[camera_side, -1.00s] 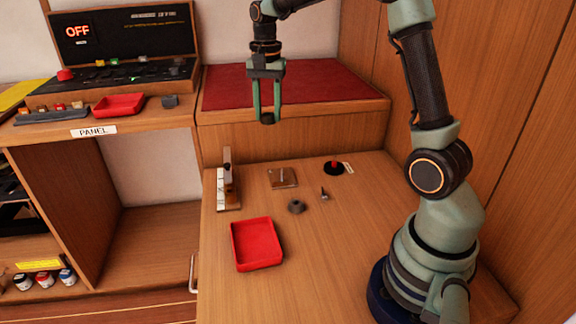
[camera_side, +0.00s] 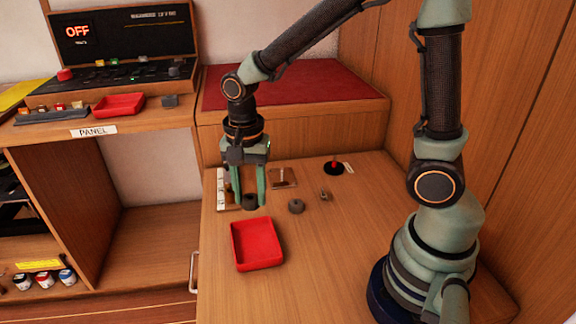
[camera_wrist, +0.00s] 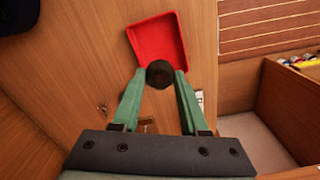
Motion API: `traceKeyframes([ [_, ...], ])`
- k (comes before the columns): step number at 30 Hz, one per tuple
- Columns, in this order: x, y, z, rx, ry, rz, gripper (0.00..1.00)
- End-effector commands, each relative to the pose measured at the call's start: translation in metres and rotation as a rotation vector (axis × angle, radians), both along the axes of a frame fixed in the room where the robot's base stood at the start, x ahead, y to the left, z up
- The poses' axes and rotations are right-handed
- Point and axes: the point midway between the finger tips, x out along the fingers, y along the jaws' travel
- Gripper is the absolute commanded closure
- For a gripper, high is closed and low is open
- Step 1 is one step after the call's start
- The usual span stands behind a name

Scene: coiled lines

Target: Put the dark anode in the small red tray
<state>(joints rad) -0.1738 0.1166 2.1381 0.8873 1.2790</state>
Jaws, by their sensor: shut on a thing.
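The dark anode (camera_side: 250,203) is a small, round, near-black piece gripped between the fingertips of my gripper (camera_side: 249,198). In the wrist view the anode (camera_wrist: 159,74) shows between the two green fingers of my gripper (camera_wrist: 160,80), overlapping the near edge of a red tray. That red tray (camera_side: 256,245) lies on the wooden work surface, empty, and shows in the wrist view (camera_wrist: 160,36). In the side view the gripper is upright, just behind the tray's far edge; the exact height is hard to tell. Another smaller-looking red tray (camera_side: 118,104) sits on the panel shelf.
A grey ring-shaped piece (camera_side: 296,206), a small metal part (camera_side: 325,195), a wooden block with a pin (camera_side: 283,178) and a black disc with a red top (camera_side: 334,168) lie right of the gripper. A narrow upright stand (camera_side: 222,190) is partly hidden behind it. The front surface is clear.

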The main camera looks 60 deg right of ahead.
Motion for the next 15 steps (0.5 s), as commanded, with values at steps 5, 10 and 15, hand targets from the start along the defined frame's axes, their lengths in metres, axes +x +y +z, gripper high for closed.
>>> traceKeyframes([
  [5, -0.001, 0.0, -0.045, -0.001, 0.007, 0.0, 1.0],
  [10, -0.001, -0.001, -0.074, -0.001, 0.004, 0.0, 1.0],
  [15, 0.0, 0.0, -0.085, 0.0, 0.0, 0.0, 1.0],
])
